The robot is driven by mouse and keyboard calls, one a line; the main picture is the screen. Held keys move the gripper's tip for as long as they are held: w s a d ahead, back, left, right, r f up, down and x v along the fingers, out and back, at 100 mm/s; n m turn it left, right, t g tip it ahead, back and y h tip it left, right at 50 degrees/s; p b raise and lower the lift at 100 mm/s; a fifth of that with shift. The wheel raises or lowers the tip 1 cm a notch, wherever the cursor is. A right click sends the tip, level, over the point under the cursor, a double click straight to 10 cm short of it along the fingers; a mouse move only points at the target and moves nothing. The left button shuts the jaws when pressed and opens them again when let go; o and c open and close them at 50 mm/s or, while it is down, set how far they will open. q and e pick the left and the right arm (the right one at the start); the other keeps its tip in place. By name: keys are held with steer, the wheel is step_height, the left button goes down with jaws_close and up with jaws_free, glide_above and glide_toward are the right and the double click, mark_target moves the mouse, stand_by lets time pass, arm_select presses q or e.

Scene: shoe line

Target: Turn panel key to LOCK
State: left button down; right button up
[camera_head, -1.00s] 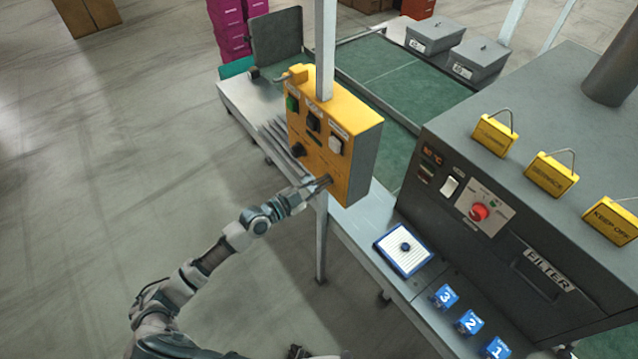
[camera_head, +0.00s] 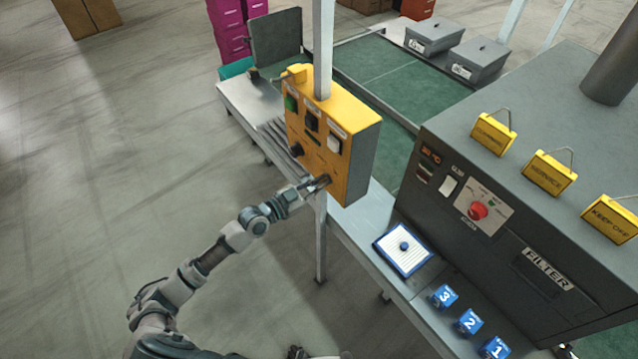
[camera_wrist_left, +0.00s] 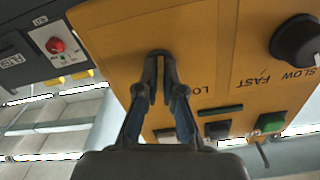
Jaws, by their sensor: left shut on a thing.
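The yellow control panel (camera_head: 352,140) hangs on a grey post in the head view. It carries green, black and white buttons and a black knob. My left gripper (camera_head: 322,183) is at the lower part of the panel's front face. In the left wrist view the gripper (camera_wrist_left: 157,75) is shut on the panel key (camera_wrist_left: 160,55), of which only a dark bit shows between the fingertips. Lettering beginning "LO" shows beside the fingers, upside down and partly covered. The key's exact angle is hidden by the fingers.
A dark filter machine (camera_head: 520,200) with a red knob (camera_head: 478,210) stands to the right, with yellow tags on top. A blue-and-white pad (camera_head: 403,250) and several blue numbered blocks lie in front. A green conveyor (camera_head: 385,75) runs behind.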

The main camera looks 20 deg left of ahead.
arm_select(q)
steer(key=n, duration=0.5)
steer(key=shift+s+f+n, duration=0.1)
steer(key=shift+f+n, duration=0.2)
steer(key=shift+f, duration=0.05)
steer(key=shift+n+p, duration=0.35)
steer(key=shift+n, duration=1.85)
steer(key=c, duration=1.3)
jaws_free()
steer(key=shift+a+r, duration=0.1)
steer(key=shift+a, duration=0.15)
steer(key=v, duration=1.1)
steer(key=shift+s+a, duration=0.3)
